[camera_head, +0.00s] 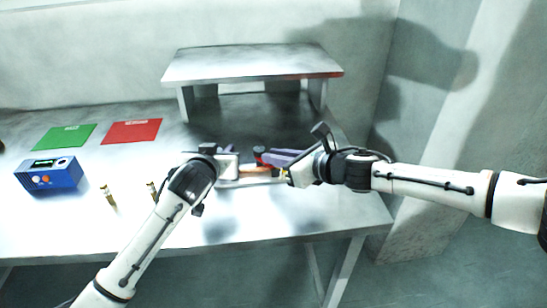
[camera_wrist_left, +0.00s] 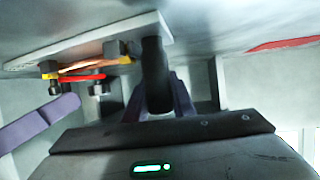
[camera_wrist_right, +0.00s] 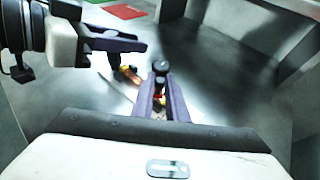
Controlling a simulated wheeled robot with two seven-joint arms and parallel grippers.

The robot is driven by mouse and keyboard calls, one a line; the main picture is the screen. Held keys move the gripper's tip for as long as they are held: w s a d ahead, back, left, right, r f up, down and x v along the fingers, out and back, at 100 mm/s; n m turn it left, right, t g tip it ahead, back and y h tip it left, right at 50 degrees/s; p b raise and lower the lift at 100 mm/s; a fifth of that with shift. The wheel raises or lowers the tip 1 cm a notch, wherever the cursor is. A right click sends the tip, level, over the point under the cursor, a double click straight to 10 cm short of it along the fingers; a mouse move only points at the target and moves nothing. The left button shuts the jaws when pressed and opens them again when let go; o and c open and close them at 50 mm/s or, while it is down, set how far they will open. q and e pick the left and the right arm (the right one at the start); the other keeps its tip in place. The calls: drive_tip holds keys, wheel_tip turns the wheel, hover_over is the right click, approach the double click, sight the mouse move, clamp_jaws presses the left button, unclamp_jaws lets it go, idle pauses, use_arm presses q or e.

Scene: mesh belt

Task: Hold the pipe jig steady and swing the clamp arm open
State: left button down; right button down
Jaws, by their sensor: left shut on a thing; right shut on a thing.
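The pipe jig is a pale plate (camera_wrist_left: 110,40) bearing a copper pipe (camera_head: 256,171), yellow parts and a red clamp arm (camera_wrist_left: 82,77). My left gripper (camera_head: 238,162) is shut on a black upright block (camera_wrist_left: 157,70) at the plate's end. My right gripper (camera_head: 268,160) is at the jig's right side, its purple fingers shut around a black-topped knob (camera_wrist_right: 160,68) with yellow and red parts just below. The fingers hide part of the jig in the head view, and how far the clamp arm is swung is hard to tell.
A raised metal shelf (camera_head: 240,62) stands behind the jig. To the left are a green mat (camera_head: 65,137), a red mat (camera_head: 131,131), a blue box (camera_head: 49,175) with buttons and two small brass pieces (camera_head: 108,196). The table front is clear.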

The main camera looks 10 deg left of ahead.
drive_tip(key=shift+d+f, duration=0.1)
drive_tip(key=shift+d, duration=0.05)
drive_tip(key=c, duration=1.7)
unclamp_jaws()
drive_tip(key=shift+c, duration=0.2)
drive_tip(key=v, duration=1.2)
drive_tip(key=shift+w, duration=0.15)
drive_tip(key=shift+d, duration=0.1)
drive_tip(key=shift+c, duration=0.4)
